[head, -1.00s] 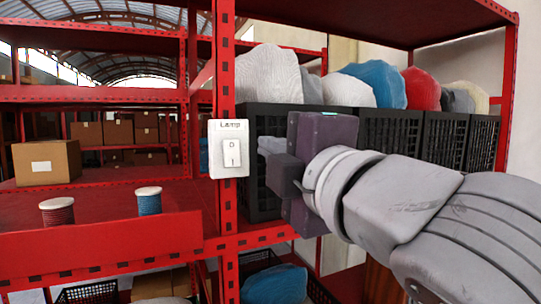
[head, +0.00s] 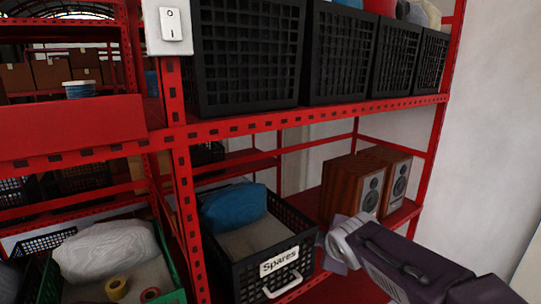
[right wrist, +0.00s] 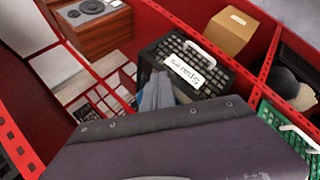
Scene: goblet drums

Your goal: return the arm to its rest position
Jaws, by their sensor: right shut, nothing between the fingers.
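My right arm (head: 400,265) reaches in from the lower right in the head view, low in front of the red shelving. The purple-grey body of its gripper shows beside the Spares crate (head: 262,258), and its fingertips are hidden there. In the right wrist view my right gripper (right wrist: 157,92) has its grey fingers together and empty, pointing toward the Spares crate (right wrist: 190,70). I cannot tell whether they touch it. The white lamp switch (head: 172,25) is on the red post at upper left, apart from the gripper. My left gripper is not in view.
Wooden speakers (head: 350,190) stand on the lower shelf right of the Spares crate. Black crates (head: 248,60) line the shelf above. A green crate (head: 170,262) with a white sack is at lower left. The red shelf edge (head: 300,122) runs above the arm.

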